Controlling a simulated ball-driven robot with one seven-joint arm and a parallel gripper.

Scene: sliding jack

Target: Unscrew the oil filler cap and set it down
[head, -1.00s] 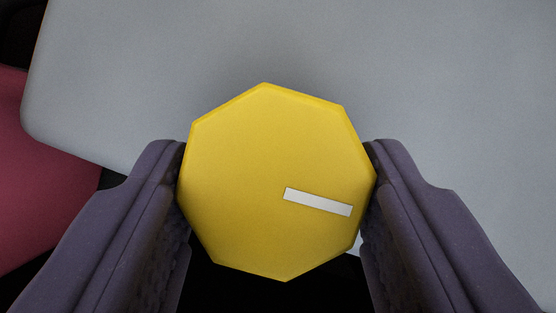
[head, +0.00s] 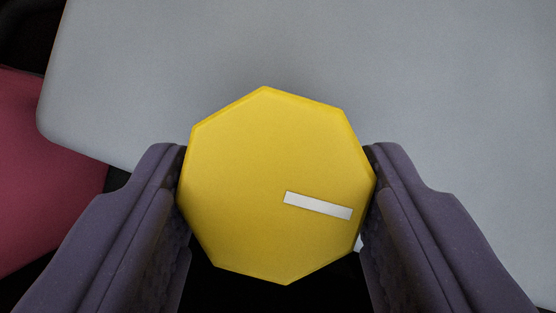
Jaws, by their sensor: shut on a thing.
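The oil filler cap (head: 255,170) is a yellow, many-sided disc with a white bar mark on its right half. It fills the middle of the head view. My gripper (head: 277,185) is shut on the cap, with one dark purple finger against its left side and one against its right side. The white bar points right and slightly down. The underside of the cap is hidden, so I cannot see what is beneath it.
A broad grey flat surface (head: 400,60) lies behind the cap, with a rounded corner at the left. A dark red panel (head: 45,190) shows at the left edge. The areas below the cap and at the top left corner are black.

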